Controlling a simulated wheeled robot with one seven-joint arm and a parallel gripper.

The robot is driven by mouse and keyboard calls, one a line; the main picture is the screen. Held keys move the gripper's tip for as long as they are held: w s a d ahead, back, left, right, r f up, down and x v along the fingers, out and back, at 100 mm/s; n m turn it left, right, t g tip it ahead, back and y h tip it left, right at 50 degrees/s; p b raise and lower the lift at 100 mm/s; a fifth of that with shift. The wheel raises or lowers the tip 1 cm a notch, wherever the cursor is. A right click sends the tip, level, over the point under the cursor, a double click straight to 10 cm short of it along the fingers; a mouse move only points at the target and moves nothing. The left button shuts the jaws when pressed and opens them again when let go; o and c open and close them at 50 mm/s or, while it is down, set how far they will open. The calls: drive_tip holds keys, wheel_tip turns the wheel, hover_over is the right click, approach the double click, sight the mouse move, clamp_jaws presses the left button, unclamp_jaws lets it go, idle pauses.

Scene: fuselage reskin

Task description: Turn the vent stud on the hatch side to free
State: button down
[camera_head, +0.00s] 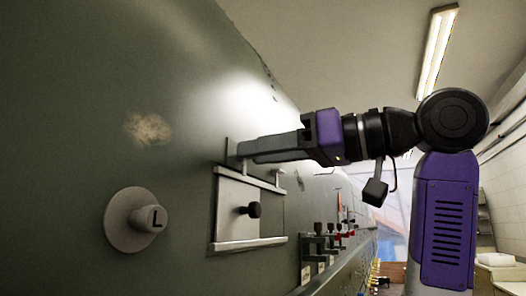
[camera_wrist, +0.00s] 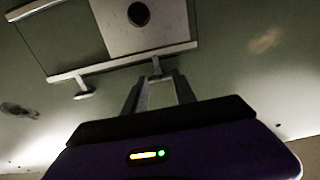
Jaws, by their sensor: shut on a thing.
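My gripper (camera_head: 243,149) reaches in from the right to the green fuselage wall, at the top of a pale hatch panel (camera_head: 232,211). It is shut on a small stud (camera_wrist: 157,68) at the panel's upper rail (camera_head: 252,179). In the wrist view, my gripper's fingers (camera_wrist: 158,88) stand on either side of this stud, and its far end is hidden. A second stud (camera_head: 279,172) stands to the right on the same rail; it also shows at left in the wrist view (camera_wrist: 84,94). No marking shows the stud's turn position.
Several small fittings (camera_head: 320,243) line a ledge farther along the wall. Free room lies right of the wall.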

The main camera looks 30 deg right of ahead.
drive_tip(key=shift+n, duration=0.3)
drive_tip(key=n+b, duration=0.1)
drive_tip(key=n, duration=1.6)
drive_tip(key=shift+a+f, duration=0.1)
drive_tip(key=shift+n, duration=0.3)
drive_tip(key=c, duration=1)
unclamp_jaws()
drive_tip(key=shift+s, duration=0.1)
